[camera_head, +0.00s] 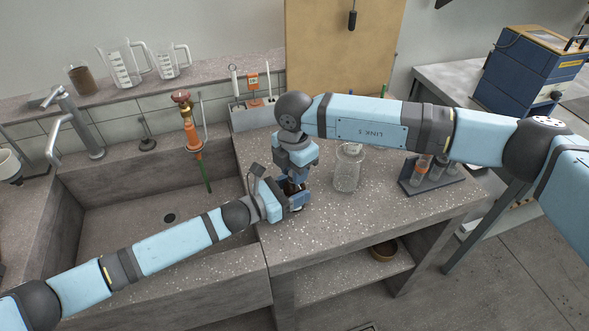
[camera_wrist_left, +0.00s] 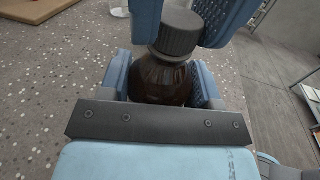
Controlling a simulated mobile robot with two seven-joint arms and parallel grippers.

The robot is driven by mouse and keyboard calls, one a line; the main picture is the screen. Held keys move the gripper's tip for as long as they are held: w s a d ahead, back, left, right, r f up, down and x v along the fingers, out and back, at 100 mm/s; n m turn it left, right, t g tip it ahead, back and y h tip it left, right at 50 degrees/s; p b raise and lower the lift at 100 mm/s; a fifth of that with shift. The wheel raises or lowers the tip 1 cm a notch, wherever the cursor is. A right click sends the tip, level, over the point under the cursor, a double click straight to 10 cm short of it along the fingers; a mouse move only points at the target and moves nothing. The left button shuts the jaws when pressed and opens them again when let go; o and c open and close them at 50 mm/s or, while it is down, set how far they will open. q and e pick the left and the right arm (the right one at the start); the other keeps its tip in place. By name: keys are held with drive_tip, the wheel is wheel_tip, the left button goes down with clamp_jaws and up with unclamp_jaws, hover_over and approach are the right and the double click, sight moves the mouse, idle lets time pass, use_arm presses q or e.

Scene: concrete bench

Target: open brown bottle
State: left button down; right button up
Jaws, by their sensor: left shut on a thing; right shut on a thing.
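The brown bottle (camera_wrist_left: 160,82) stands upright with a ribbed black cap (camera_wrist_left: 180,33) on its neck, seen in the left wrist view. My left gripper (camera_wrist_left: 163,88) is shut on the bottle's body, one blue finger on each side. My right gripper (camera_wrist_left: 188,22) comes from above, its fingers on either side of the cap and shut on it. In the head view my left gripper (camera_head: 291,201) and right gripper (camera_head: 293,178) meet over the bench near the sink, and they hide most of the bottle. The bottle's base is hidden.
The speckled bench (camera_head: 350,225) has a glass beaker (camera_head: 348,168) just right of the grippers and a rack with tubes (camera_head: 432,178) farther right. The deep sink (camera_head: 130,215) lies to the left. Measuring jugs (camera_head: 124,65) stand on the back ledge. The bench front is clear.

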drive_tip(key=n, duration=1.3)
drive_tip(key=shift+r, duration=0.1)
drive_tip(key=n, duration=0.6)
drive_tip(key=shift+n, duration=0.4)
drive_tip(key=n, duration=1)
drive_tip(key=shift+n, duration=0.3)
drive_tip(key=n, duration=1.2)
drive_tip(key=shift+n, duration=0.4)
